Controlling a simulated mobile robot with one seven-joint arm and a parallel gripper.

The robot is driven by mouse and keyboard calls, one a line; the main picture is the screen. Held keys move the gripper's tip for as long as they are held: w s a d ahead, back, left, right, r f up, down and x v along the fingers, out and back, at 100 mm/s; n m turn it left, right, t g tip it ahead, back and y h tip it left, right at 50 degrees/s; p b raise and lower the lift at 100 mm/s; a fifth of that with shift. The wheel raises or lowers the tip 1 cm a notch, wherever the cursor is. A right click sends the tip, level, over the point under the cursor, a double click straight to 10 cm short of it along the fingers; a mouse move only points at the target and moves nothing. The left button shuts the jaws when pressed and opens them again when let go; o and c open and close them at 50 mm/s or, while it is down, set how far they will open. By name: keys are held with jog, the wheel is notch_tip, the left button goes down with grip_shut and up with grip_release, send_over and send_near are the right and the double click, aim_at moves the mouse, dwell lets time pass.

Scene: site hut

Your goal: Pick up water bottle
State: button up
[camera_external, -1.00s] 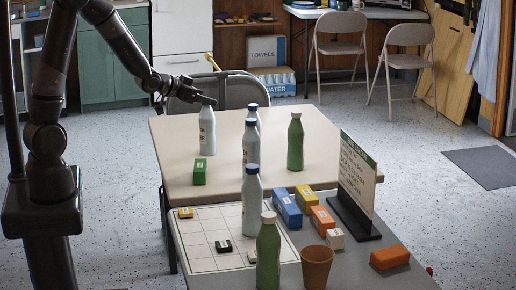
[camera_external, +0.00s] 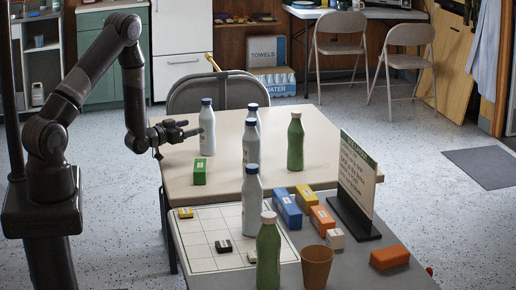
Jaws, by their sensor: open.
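Several bottles stand upright on the two tables. A white bottle with a dark blue cap (camera_external: 207,128) stands at the left of the far table, nearest my gripper. Another white blue-capped bottle (camera_external: 251,143) stands mid-table, with one more (camera_external: 252,115) partly hidden just behind it. A further white blue-capped bottle (camera_external: 252,200) stands on the near table. Green bottles with pale caps stand on the far table (camera_external: 295,143) and the near table (camera_external: 268,255). My gripper (camera_external: 196,131) is open, level and pointing right, beside the leftmost white bottle. I cannot tell whether it touches the bottle.
A green box (camera_external: 199,172) sits on the far table just below my gripper. The near table holds a gridded board (camera_external: 202,240), coloured boxes (camera_external: 287,209), a brown cup (camera_external: 316,267) and an upright sign (camera_external: 356,178). A folding chair (camera_external: 219,92) stands behind the far table.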

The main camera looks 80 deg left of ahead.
aim_at(211, 121)
jog(key=x, duration=0.9)
jog(key=shift+w, duration=0.25)
jog(key=c, duration=1.4)
